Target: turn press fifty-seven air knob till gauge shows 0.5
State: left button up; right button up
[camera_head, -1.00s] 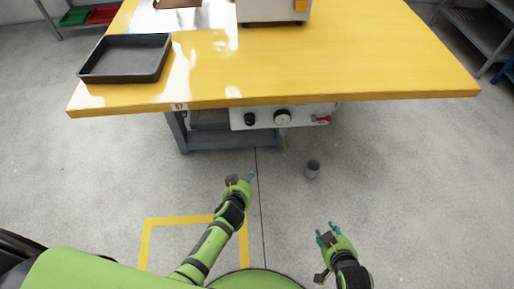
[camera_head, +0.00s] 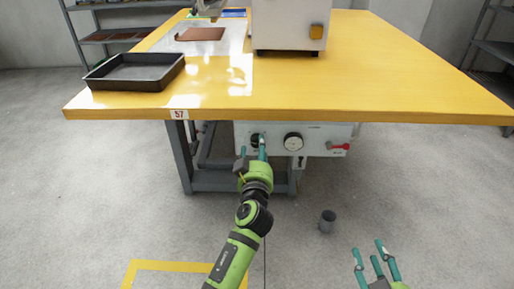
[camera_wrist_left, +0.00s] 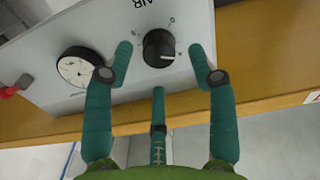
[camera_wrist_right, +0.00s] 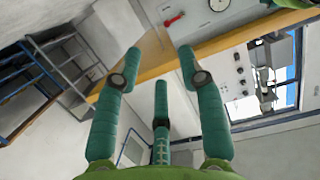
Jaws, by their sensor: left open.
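The black air knob (camera_wrist_left: 159,48) sits on a pale panel (camera_head: 322,133) under the yellow table, below the label 57 (camera_head: 180,114). The word AIR shows beside it in the left wrist view. A round white gauge (camera_head: 293,142) is just right of the knob; it also shows in the left wrist view (camera_wrist_left: 77,67), its reading too small to tell. My left gripper (camera_head: 252,146) is open in front of the knob, its fingers on either side with gaps, not visibly touching. In the head view it partly hides the knob. My right gripper (camera_head: 372,252) is open and empty, low at right.
A red-handled valve (camera_head: 340,146) is at the panel's right. The yellow table (camera_head: 390,85) overhangs the panel and carries a black tray (camera_head: 135,72) and a white machine (camera_head: 290,27). A grey cup (camera_head: 327,221) stands on the floor, left of my right gripper.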

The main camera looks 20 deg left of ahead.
aim_at(256, 144)
pick_arm(q)
jog(key=shift+x, duration=1.5)
pick_arm(e)
jog(key=shift+w+a+r+t, duration=0.1)
jog(key=shift+a+r+t, duration=0.15)
jog(key=shift+r, duration=0.25)
jog(key=shift+w+a+r+t, duration=0.1)
jog(key=shift+r+t, duration=0.15)
jog(key=shift+r, duration=0.25)
pick_arm(q)
jog(key=c, duration=1.1)
jog(key=shift+c, duration=0.2)
